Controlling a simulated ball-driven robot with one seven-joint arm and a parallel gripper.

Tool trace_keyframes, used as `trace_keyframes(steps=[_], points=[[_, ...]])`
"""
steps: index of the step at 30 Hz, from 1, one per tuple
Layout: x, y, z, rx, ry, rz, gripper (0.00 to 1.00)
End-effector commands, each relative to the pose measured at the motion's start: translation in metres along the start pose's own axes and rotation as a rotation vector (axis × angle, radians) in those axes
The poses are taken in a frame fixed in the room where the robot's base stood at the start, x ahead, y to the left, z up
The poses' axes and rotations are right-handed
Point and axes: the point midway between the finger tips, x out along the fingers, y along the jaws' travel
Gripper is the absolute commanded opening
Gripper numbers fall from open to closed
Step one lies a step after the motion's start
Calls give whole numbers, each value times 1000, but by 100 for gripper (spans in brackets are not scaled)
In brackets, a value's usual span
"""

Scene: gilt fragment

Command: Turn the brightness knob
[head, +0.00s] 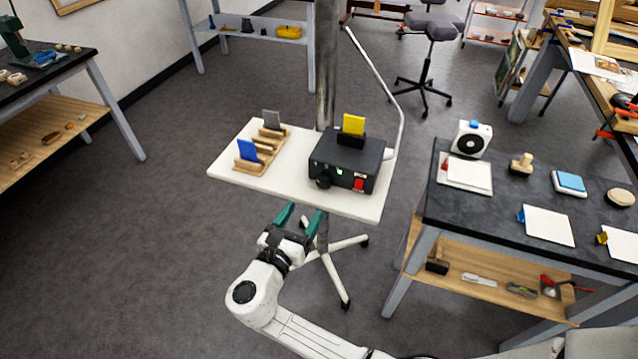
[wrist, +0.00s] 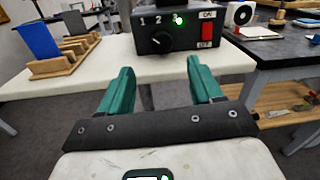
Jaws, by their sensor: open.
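A black control box (head: 345,163) stands on a small white table (head: 230,172), with a yellow card (head: 354,124) upright in its top. Its round black knob (wrist: 161,40) is on the left of the front face, with the numbers 1 and 2 and a lit green spot above it. A red switch (wrist: 207,33) with ON and OFF labels sits to its right. My gripper (head: 303,212) has green fingers, apart and empty. It is in front of the table's near edge, pointing at the box. In the wrist view the knob shows beyond the gap between the fingers (wrist: 160,85), not touched.
A wooden rack (head: 262,158) with blue and grey cards stands left of the box. A thin bent white rod (head: 385,80) rises at the table's right. A dark workbench (head: 480,210) with a small fan (head: 471,139) is close on the right.

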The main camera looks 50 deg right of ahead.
Motion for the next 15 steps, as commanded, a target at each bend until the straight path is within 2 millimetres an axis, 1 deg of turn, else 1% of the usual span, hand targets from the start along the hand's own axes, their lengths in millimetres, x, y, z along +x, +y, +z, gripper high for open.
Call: trace_keyframes(steps=[5,12,15], points=[[27,-2,1,1,3,-6,65],[71,-2,1,3,3,-6,65],[85,-2,0,3,3,-5,65]])
